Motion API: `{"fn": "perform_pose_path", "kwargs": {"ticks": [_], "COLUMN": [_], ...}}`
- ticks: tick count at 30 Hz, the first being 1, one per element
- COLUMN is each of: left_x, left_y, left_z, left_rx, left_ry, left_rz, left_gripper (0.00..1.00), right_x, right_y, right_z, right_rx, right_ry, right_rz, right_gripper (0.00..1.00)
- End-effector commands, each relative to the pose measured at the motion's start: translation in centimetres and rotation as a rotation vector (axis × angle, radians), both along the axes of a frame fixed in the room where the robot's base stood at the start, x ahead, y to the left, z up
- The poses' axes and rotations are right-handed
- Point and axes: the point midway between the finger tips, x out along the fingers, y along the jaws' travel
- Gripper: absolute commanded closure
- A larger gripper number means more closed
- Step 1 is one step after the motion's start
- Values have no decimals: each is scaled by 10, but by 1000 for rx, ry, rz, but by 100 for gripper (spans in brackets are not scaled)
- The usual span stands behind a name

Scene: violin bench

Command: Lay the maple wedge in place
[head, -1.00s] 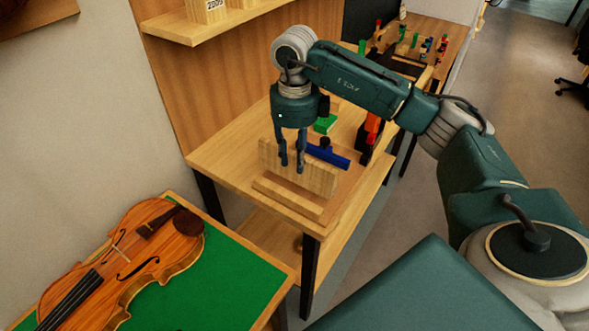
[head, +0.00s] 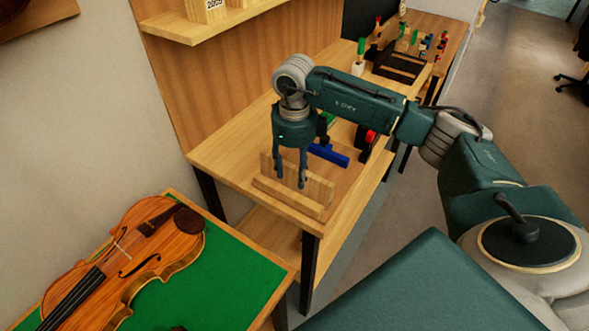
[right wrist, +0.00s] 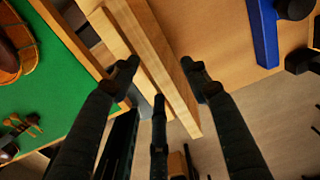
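The pale wooden piece that I take for the maple wedge (head: 318,186) stands on edge on the near end of the wooden bench, behind a low pale strip (head: 270,192). In the right wrist view the wedge (right wrist: 155,45) is a long pale bar beside the strip (right wrist: 108,32); whether they touch is unclear. My right gripper (head: 290,182) points down over the wedge. In the right wrist view its fingertips (right wrist: 160,74) are spread on either side, with a visible gap on the right. My left gripper is not in view.
A blue tool (head: 330,154) lies just behind the wedge, with red and black clamps (head: 366,138) beyond. A violin (head: 125,255) lies on a green mat (head: 235,285) at the lower left. A shelf (head: 190,32) juts from the wall above the bench.

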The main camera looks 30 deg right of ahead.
Motion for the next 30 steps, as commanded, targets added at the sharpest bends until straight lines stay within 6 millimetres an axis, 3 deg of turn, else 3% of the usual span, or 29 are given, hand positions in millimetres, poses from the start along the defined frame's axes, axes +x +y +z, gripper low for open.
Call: {"fn": "perform_pose_path", "kwargs": {"ticks": [11,24,30], "left_x": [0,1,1], "left_y": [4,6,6], "left_z": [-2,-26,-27], "left_rx": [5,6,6], "left_ry": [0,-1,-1], "left_rz": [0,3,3], "left_gripper": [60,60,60], "right_x": [1,1,0], "right_y": [0,0,0], "right_z": [10,98,120], "right_rx": [-1,1,0], "right_ry": [-3,-5,-1], "right_rz": [0,0,-1], "right_gripper": [54,54,54]}}
